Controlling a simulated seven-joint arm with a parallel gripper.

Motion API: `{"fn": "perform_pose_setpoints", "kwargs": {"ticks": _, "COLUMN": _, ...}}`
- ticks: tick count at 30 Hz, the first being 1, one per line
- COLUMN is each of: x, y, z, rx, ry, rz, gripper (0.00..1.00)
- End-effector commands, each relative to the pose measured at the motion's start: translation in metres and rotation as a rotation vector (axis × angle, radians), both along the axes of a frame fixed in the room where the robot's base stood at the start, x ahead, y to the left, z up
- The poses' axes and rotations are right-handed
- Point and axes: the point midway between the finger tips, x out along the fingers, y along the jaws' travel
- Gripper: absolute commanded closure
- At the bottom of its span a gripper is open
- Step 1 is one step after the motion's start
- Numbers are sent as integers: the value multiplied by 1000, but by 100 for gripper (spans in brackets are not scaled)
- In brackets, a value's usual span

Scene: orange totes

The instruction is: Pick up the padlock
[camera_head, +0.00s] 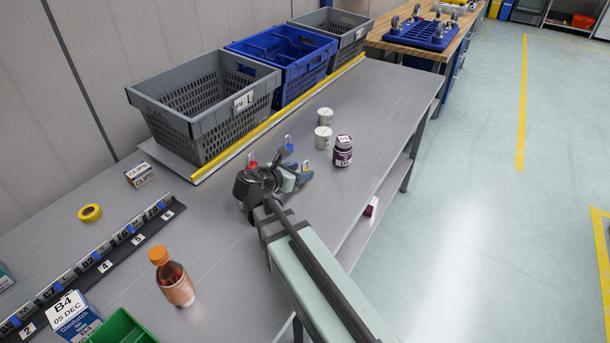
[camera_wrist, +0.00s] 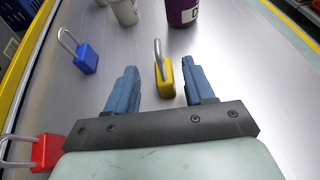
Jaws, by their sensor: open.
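A yellow padlock (camera_wrist: 165,78) with a grey shackle lies on the grey table in the wrist view, between my two open fingers. My gripper (camera_wrist: 160,85) is open, with a blue finger on each side of the padlock and visible gaps on both sides. A blue padlock (camera_wrist: 86,58) lies to the left, and a red padlock (camera_wrist: 45,152) lies at the lower left, outside the fingers. In the head view my gripper (camera_head: 299,172) is over the table, with the yellow padlock (camera_head: 306,167) just at the fingers, partly hidden. The blue padlock (camera_head: 288,147) and red padlock (camera_head: 252,163) stand nearby.
A dark purple jar (camera_head: 343,152) and two white cups (camera_head: 324,137) stand beyond my gripper. Grey and blue crates (camera_head: 210,125) line the back behind a yellow strip (camera_head: 270,122). A brown bottle (camera_head: 177,283) stands at the front left.

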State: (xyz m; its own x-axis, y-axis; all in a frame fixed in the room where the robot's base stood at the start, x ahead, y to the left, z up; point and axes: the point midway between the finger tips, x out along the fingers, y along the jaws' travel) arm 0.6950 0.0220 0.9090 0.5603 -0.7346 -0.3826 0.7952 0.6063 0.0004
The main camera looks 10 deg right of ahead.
Motion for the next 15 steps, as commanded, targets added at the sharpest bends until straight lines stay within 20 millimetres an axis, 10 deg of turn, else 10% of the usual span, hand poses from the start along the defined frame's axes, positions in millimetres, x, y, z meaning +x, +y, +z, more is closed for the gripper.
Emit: {"fn": "perform_pose_setpoints", "kwargs": {"ticks": 15, "x": 24, "y": -37, "z": -23, "rx": 0, "ry": 0, "rz": 0, "gripper": 47}}
